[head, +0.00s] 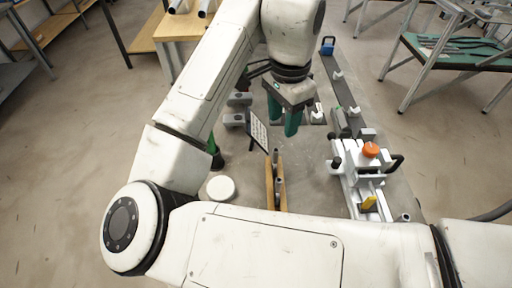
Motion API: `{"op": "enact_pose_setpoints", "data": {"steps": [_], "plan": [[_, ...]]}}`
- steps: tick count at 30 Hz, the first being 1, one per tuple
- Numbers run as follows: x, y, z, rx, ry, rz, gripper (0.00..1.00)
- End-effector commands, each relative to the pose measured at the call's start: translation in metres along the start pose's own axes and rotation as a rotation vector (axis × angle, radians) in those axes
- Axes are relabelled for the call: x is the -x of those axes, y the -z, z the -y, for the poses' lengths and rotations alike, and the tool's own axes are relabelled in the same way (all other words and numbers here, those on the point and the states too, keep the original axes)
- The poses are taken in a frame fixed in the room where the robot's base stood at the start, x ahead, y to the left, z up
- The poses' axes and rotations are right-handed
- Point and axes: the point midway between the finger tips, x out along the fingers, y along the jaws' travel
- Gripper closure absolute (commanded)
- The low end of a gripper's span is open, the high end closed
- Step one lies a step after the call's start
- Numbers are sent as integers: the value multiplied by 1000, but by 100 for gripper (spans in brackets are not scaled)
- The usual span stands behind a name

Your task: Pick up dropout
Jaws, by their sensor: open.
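My gripper (284,128), with green fingertips, is open and points down over the grey worktable (305,165). It is near the middle of the table, behind the wooden rack. I cannot tell for certain which part is the dropout. A small pale metal piece (317,116) sits just right of the fingers. Two grey blocks, one farther back (238,99) and one nearer (234,120), stand to the left of the fingers. The fingers hide part of the table behind them, and nothing shows clearly between them.
A tilted printed board (258,131) stands left of the fingers. A wooden rack (269,188) holds dark tubes; a white round puck (221,187) lies left of it. The jig with an orange knob (371,149) fills the right side. Bare table lies between rack and jig.

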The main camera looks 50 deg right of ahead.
Motion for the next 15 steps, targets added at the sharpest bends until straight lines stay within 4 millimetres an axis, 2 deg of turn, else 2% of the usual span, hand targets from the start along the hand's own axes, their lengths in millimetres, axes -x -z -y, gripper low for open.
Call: {"op": "enact_pose_setpoints", "data": {"steps": [10,15], "plan": [[-44,-4,-2,-4,-12,10,53],[-56,-5,-2,-5,-10,11,53]]}}
